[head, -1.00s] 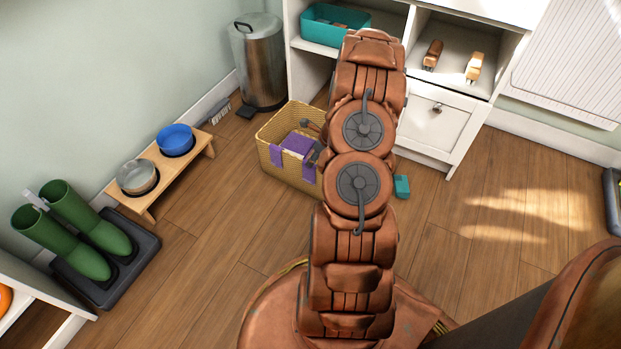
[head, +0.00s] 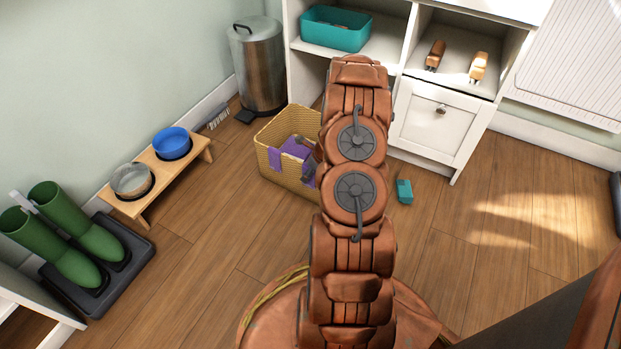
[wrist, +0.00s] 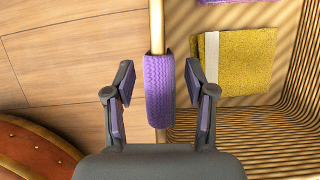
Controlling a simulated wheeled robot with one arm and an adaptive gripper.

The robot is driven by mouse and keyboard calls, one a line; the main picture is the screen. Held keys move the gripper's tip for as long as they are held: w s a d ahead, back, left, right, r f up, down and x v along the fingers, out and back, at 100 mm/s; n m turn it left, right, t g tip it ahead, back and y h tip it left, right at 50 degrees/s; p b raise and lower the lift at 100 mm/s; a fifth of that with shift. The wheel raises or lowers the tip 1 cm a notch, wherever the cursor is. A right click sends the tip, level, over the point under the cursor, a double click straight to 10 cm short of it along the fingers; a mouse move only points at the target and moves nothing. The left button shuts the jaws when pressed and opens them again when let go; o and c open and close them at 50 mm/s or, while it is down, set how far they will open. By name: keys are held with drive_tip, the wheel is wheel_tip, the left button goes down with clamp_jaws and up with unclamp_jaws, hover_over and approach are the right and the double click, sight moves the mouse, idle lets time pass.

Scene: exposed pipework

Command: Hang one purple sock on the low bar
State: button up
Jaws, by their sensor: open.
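A wicker basket (head: 277,182) stands on the floor in the head view. One purple sock (head: 274,158) hangs over its rim at the left, another purple piece (head: 308,173) hangs near my arm, and more purple cloth (head: 296,146) lies inside. In the wrist view a purple sock (wrist: 159,90) is draped over the basket's rim (wrist: 157,28). My gripper (wrist: 159,78) is open, with one finger on each side of this sock, apart from it. A folded yellow cloth with a white stripe (wrist: 235,62) lies inside the basket. I see no low bar.
A white cabinet (head: 437,128) with a teal bin (head: 336,30) stands behind. A metal trash can (head: 258,65) is at the back. A bowl stand (head: 190,160) and green boots (head: 72,240) are left. A small teal object (head: 404,191) lies right of the basket. Floor is clear at right.

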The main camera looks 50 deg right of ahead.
clamp_jaws()
idle(0.5)
